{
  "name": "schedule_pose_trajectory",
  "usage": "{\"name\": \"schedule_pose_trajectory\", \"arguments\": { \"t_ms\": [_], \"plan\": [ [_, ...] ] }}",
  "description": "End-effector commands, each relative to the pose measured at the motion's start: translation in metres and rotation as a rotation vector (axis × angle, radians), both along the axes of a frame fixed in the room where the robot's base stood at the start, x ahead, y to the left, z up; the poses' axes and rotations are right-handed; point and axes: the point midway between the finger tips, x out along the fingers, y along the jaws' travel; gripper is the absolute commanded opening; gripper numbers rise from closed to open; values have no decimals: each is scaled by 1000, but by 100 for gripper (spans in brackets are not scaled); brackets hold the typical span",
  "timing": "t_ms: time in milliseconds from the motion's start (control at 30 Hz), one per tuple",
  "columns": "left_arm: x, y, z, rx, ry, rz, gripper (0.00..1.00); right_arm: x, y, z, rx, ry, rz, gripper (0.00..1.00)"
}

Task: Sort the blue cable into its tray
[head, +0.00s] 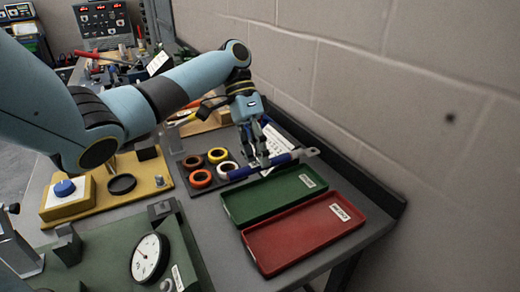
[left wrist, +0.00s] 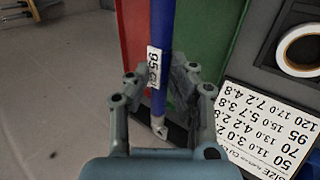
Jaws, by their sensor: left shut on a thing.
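The blue cable (head: 284,160) is a short straight length with a metal lug at its right end and a white tag marked 95, which shows in the left wrist view (left wrist: 163,30). My left gripper (head: 258,162) is shut on it and holds it roughly level by the far edge of the green tray. In the left wrist view the cable passes between the fingers (left wrist: 160,85). The green tray (head: 238,212) and the red tray (head: 268,262) lie side by side, both empty, each with a white label too small to read surely. My right gripper is not in view.
Several coloured tape rolls (head: 218,156) sit on a dark mat left of the cable. A printed size chart (left wrist: 277,120) lies close by. A yellow fixture (head: 110,186) and a green plate with a dial gauge (head: 149,257) stand to the left. A block wall runs along the right.

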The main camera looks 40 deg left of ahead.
Motion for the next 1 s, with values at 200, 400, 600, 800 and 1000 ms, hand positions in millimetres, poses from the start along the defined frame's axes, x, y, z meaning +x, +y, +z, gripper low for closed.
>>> {"name": "schedule_pose_trajectory", "arguments": {
  "t_ms": [200,400,600,800,1000],
  "plan": [
    [0,0,-28,-1,0,0,0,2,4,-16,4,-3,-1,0],
    [0,0,-50,0,1,1,0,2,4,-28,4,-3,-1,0],
    [0,0,-70,0,0,0,0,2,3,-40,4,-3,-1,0],
    [0,0,-82,0,-1,1,0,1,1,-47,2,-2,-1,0],
    [0,0,-86,1,-2,0,0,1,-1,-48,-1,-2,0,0]
  ]
}}
